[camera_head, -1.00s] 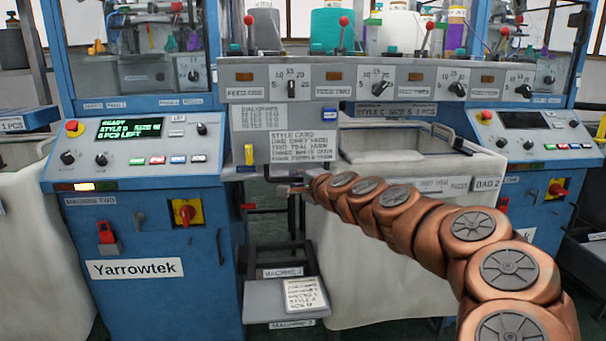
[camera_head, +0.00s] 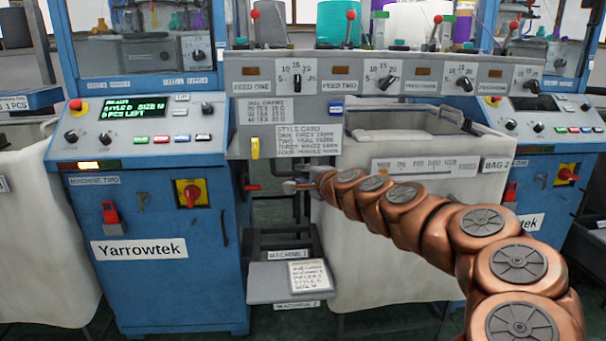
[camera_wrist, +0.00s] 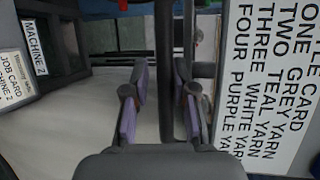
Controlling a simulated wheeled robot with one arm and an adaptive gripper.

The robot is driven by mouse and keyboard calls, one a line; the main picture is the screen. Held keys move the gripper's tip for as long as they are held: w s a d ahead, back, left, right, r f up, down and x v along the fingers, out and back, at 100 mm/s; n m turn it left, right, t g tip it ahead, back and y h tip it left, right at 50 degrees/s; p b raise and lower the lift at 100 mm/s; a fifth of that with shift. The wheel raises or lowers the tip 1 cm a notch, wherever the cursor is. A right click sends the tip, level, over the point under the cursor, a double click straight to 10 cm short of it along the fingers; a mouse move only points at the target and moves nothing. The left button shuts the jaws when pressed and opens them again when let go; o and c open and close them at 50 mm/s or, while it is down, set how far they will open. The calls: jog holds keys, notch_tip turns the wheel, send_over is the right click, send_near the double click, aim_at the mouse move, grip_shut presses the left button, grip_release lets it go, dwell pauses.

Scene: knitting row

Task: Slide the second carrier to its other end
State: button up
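I cannot tell for certain which part is the second carrier. Several coloured pieces show blurred behind the window of machine two (camera_head: 140,250), at the upper left. A row of red-knobbed levers (camera_head: 350,15) stands above the feed panel (camera_head: 300,80). My gripper (camera_head: 292,187) is below the style card (camera_head: 297,141), just right of a red-ended part (camera_head: 251,188) on machine two's side. In the wrist view my gripper (camera_wrist: 163,105) has its fingers apart. A dark bar (camera_wrist: 163,60) shows between them; I cannot tell whether it touches either finger.
Machine two's blue cabinet stands close on the left. A pale bag (camera_head: 370,270) hangs behind and below my arm. A grey shelf with a job card (camera_head: 308,275) is below my gripper. A second blue machine (camera_head: 545,200) stands at right.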

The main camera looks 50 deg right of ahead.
aim_at(305, 137)
jog(key=o, duration=0.4)
jog(key=shift+f, duration=0.1)
notch_tip(305, 137, up, 10)
jog(key=shift+r, duration=0.15)
dwell(0.4)
dwell(0.3)
